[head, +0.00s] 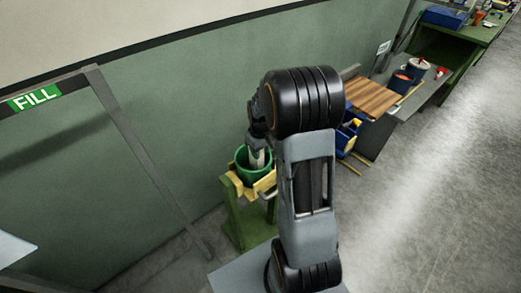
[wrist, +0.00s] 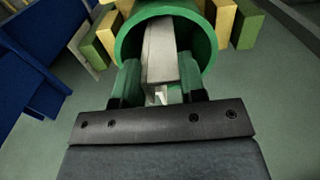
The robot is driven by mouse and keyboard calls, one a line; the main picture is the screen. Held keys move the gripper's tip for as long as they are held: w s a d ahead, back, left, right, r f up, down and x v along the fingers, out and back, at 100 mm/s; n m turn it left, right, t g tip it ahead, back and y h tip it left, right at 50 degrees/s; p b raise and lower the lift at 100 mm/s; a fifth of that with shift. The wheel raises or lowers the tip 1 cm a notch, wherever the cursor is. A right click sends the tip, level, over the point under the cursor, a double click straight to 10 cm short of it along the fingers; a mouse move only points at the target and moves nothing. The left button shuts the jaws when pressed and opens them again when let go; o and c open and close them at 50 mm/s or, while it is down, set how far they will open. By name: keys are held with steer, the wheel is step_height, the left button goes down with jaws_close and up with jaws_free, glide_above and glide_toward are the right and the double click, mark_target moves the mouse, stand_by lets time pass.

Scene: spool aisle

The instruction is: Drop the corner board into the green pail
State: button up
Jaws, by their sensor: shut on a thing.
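The green pail (head: 241,168) stands on a small green stand with a yellow wooden top, left of my arm in the head view. In the wrist view the pail's round rim (wrist: 124,48) is just beyond my fingers. My gripper (wrist: 160,82) is shut on the corner board (wrist: 161,52), a pale grey angled strip. The board's far part lies over or inside the pail's mouth; its far end shows within the rim. In the head view the board (head: 257,159) is a small pale piece at the pail, below my wrist. My fingers are partly hidden there.
The green stand (head: 245,222) is close to the green wall. Right of my arm are a brown slatted board (head: 372,96), blue bins (head: 347,134) and a grey bench with spools (head: 401,83). A green workbench (head: 460,38) stands farther back. The floor at right is clear.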

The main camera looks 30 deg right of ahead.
steer(key=shift+f, duration=0.15)
steer(key=shift+f+b, duration=0.5)
steer(key=shift+b, duration=0.05)
steer(key=o, duration=0.8)
